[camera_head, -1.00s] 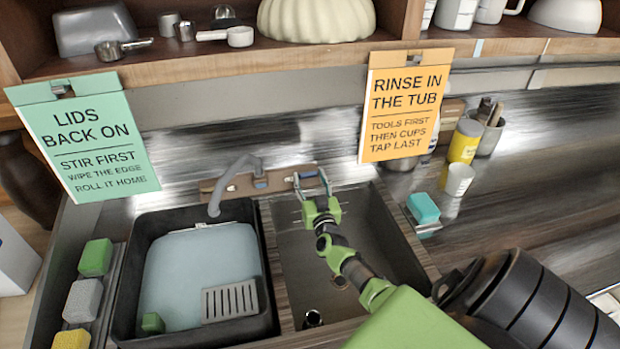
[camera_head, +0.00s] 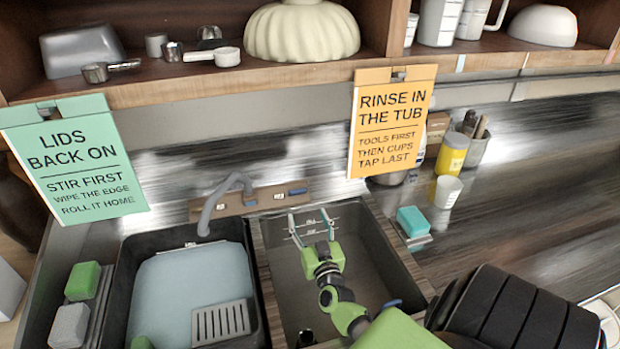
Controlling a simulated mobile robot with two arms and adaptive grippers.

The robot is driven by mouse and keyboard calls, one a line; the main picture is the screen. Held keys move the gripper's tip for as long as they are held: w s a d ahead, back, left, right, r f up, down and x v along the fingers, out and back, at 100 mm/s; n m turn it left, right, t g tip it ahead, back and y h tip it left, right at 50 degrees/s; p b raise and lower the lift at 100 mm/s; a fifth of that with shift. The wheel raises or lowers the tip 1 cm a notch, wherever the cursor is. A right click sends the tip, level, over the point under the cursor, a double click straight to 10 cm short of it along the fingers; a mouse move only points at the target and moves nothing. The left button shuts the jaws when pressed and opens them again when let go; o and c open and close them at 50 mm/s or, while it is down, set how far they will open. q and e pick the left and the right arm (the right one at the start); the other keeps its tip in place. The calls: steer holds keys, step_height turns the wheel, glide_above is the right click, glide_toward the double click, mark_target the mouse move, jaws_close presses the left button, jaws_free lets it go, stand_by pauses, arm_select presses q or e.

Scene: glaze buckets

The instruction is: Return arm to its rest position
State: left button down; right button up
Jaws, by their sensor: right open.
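My right gripper (camera_head: 311,227) is over the empty right basin (camera_head: 377,245), with its arm coming in from the lower right. Its two fingers are spread apart, and nothing shows between them. The fingertips point toward the back of the basin. My left gripper is not in view.
The faucet (camera_head: 213,202) stands behind the basins, by the black tub (camera_head: 127,285) of water. A teal sponge (camera_head: 412,221), a white cup (camera_head: 447,191) and a yellow can (camera_head: 452,152) stand to the right. The orange sign (camera_head: 391,122) hangs from the shelf (camera_head: 300,73) above.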

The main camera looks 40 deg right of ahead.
steer(key=shift+v, duration=0.9)
